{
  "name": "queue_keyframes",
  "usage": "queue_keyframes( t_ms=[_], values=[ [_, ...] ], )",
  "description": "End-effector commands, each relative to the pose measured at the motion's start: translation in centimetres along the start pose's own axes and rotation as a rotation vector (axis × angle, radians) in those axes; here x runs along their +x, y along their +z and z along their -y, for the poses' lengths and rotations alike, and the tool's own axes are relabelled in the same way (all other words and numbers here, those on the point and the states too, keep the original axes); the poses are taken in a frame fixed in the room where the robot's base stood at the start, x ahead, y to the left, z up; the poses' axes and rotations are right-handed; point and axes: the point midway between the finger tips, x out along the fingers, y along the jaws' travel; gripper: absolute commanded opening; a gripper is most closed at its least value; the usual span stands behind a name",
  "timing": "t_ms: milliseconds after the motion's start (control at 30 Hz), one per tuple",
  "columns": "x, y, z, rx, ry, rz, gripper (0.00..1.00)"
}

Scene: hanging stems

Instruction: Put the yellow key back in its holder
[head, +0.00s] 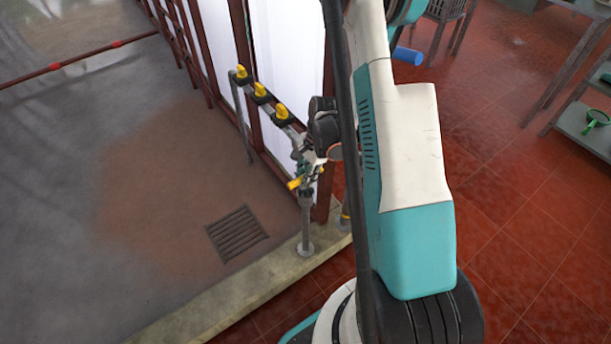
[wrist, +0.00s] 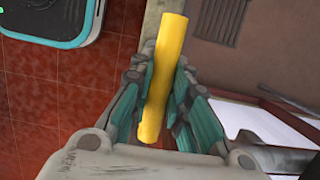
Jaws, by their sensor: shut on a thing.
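The yellow key (wrist: 165,60) is a plain yellow rod between the finger pads of my gripper (wrist: 158,78) in the wrist view. My gripper is shut on it, and the rod's free end sticks out beyond the fingertips. In the head view my gripper (head: 306,170) is near the near end of a metal rail, and the key's end (head: 293,184) shows at its lower left. Several black holders sit along the rail (head: 271,101). Three visible ones carry yellow pieces (head: 260,90). The near end of the rail is partly hidden by my gripper and wrist.
A frame with white panels (head: 290,45) stands close behind the rail. A rail post (head: 306,225) stands on a concrete kerb. A floor grate (head: 237,232) lies left of it. The grey floor at left is open.

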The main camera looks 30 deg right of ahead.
Motion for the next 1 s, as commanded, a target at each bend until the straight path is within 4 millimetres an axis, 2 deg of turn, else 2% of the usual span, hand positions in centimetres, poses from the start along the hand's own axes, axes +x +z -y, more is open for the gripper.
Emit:
queue_keyframes(
  t_ms=[867,900,1000],
  values=[
    [0.31,-0.07,-0.02,0.0,0.0,0.0,0.0],
    [0.32,-0.07,-0.02,0.0,0.0,0.0,0.21],
    [0.32,-0.08,-0.02,0.0,0.0,0.0,0.4]
  ],
)
